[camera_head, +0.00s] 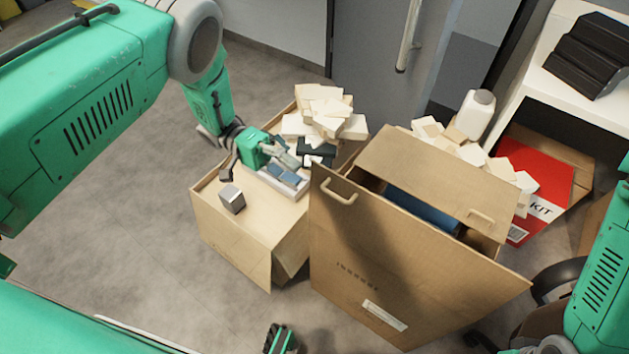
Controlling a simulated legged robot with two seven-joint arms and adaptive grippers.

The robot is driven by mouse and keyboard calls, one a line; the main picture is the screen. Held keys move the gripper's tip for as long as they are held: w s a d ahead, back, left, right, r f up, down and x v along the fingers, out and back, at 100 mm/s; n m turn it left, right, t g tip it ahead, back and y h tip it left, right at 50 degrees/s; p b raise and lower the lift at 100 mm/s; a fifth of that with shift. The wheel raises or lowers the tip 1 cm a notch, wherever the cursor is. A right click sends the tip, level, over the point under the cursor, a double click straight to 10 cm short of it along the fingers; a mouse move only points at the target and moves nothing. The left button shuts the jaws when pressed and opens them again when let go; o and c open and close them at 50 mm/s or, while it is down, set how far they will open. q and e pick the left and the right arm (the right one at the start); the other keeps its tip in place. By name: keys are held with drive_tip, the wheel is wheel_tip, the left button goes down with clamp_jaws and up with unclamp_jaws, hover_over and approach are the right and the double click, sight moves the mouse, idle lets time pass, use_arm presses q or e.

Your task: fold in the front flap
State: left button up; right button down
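The tall brown carton (420,300) stands in the centre. Its broad front panel reaches up to a raised edge with a handle (340,190) at the upper left; I cannot tell exactly where flap and wall meet. A second brown flap (435,180) slants over the opening behind it, and a blue thing (425,212) shows inside. My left gripper (258,168) is above the lower box to the left, apart from the carton, with its fingers spread. My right arm (600,290) shows at the right edge, but its gripper cannot be made out.
More pale packs and a white bottle (475,115) stand behind the carton. A red kit box (555,185) is at the right. Grey floor is clear at the left.

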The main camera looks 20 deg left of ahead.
use_arm(q)
drive_tip(key=shift+v, duration=1.75)
